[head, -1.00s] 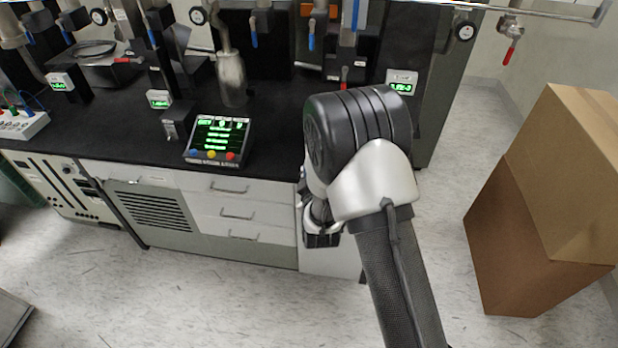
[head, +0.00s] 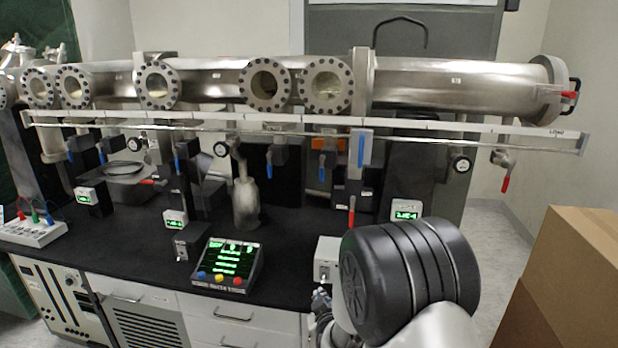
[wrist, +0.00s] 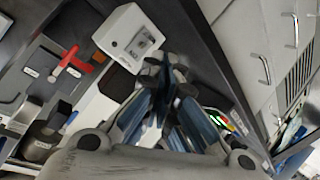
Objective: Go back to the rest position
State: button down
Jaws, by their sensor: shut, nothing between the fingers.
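My gripper (wrist: 165,90) shows in the wrist view with its fingertips close together and nothing between them. In the head view only a small part of my gripper (head: 320,300) shows, at the left of my black arm joint near the bench's front edge. The rest of it is hidden behind my arm. A white box with a switch (wrist: 128,38) lies just beyond the fingertips in the wrist view, and it also stands at the bench's front edge in the head view (head: 327,258).
The black bench top (head: 130,230) carries a control panel with green text (head: 225,264) and a white box with coloured plugs (head: 33,232). A steel pipe with round ports (head: 440,85) runs above it. A cardboard box (head: 575,270) stands at the right.

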jog(key=s+d+r+m+g, duration=0.3)
jog(key=s+d+r+g, duration=0.15)
jog(key=s+r, duration=0.85)
jog(key=s+d+r+m+g, duration=0.2)
jog(key=s+d, duration=0.1)
jog(key=s, duration=1)
jog(key=s+d+r+m+g+h, duration=0.1)
jog(key=s+d+r+m+g, duration=0.1)
jog(key=s, duration=1.1)
jog(key=shift+d, duration=0.4)
